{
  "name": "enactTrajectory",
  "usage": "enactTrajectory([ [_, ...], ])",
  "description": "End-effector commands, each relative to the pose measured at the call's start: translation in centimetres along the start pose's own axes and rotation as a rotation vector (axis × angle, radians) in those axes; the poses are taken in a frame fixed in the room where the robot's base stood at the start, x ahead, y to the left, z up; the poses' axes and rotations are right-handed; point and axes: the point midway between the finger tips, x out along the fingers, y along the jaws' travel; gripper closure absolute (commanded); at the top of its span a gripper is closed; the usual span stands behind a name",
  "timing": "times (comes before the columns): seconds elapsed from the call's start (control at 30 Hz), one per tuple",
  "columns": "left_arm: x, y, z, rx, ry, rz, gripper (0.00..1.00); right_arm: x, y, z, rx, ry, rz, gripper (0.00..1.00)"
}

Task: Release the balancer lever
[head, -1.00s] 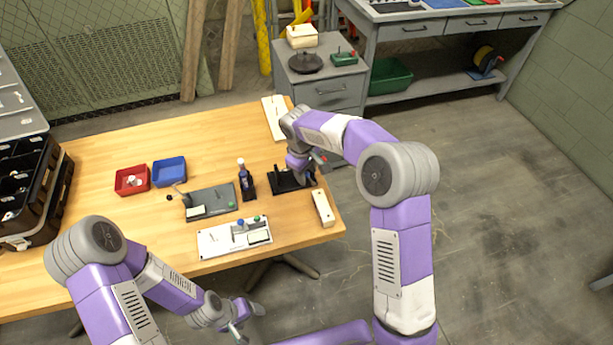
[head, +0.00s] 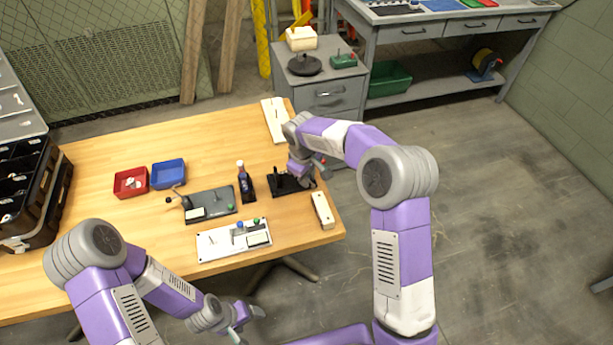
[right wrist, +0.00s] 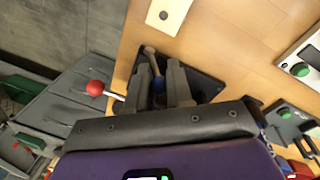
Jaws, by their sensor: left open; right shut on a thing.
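A black fixture (head: 284,186) stands near the right end of the wooden table. My right gripper (head: 310,182) is over its right side. In the right wrist view the grey fingers of my right gripper (right wrist: 166,90) are close about a slim lever (right wrist: 151,56) that rises from the black plate (right wrist: 205,86). A blue part shows between the fingers. A red ball knob (right wrist: 96,88) on a bright rod sticks out to the left of the fingers; where its rod ends is hidden. My left gripper (head: 243,318) is open and empty, low in front of the table.
A pale block (head: 322,210) is near the table's right edge. Red (head: 131,183) and blue (head: 169,173) trays lie further left.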

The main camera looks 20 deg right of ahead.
Motion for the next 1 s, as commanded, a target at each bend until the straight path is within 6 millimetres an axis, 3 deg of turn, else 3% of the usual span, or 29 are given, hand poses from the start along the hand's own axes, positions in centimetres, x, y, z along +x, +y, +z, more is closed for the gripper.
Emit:
enactTrajectory([
  [0.33,-3.4,1.3,0.1,0.0,0.0,0.0,0.29,-0.4,1.6,1.1,0.031,0.152,-0.244,1.0],
  [0.87,-3.9,1.4,0.2,0.0,0.0,0.0,0.29,-0.1,1.9,1.3,0.033,0.217,-0.334,1.0],
  [0.9,-3.9,1.4,0.2,0.0,0.0,0.0,0.29,-0.1,1.9,1.3,0.033,0.217,-0.333,0.78],
  [1.0,-3.9,1.4,0.2,0.0,0.0,0.0,0.29,-0.1,1.9,1.3,0.033,0.217,-0.333,0.63],
])
